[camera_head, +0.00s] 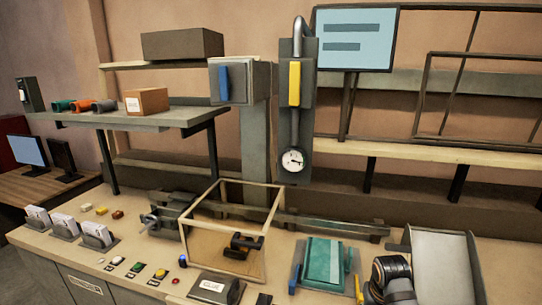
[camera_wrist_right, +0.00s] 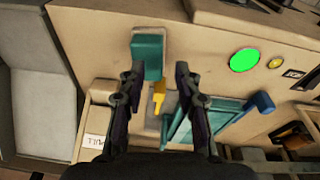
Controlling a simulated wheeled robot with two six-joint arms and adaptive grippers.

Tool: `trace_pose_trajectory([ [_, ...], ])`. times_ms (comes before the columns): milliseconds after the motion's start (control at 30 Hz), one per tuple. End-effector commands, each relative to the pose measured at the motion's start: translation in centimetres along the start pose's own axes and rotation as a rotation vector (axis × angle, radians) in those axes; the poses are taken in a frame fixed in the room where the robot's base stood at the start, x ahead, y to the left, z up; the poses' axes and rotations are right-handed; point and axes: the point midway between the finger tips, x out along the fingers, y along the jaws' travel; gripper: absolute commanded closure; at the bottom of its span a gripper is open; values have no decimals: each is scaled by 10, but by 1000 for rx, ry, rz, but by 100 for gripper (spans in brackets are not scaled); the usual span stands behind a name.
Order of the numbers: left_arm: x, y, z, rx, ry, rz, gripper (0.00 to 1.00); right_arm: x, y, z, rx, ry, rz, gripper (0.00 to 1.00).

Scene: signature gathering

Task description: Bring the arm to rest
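My right gripper (camera_wrist_right: 160,70) is open in the right wrist view, its two dark fingers spread apart. A teal block (camera_wrist_right: 148,52) shows between and beyond the fingertips, nearer the left finger; whether it touches that finger I cannot tell. The right finger is clear of it. In the head view my right arm (camera_head: 392,278) comes in at the bottom right, beside the teal pad (camera_head: 322,263); its fingers are not clear there. My left arm and gripper are in neither view.
A yellow piece (camera_wrist_right: 158,98) lies below the teal block in the wrist view. A grey sloped tray (camera_head: 446,262) is right of my arm. A wooden-framed box (camera_head: 232,200) stands mid-bench. A gauge (camera_head: 293,160) hangs behind. Small buttons (camera_head: 137,267) line the front left.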

Motion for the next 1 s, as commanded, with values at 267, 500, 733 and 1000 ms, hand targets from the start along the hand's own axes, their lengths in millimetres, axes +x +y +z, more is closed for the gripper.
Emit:
trace_pose_trajectory([
  [267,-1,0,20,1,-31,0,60,25,-8,107,-104,58,7,67],
  [500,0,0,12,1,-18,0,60,14,-10,169,-161,100,4,67],
  [733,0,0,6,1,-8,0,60,-6,-11,211,-198,130,0,67],
  [1000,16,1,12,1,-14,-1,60,64,-10,220,-200,113,1,67],
])
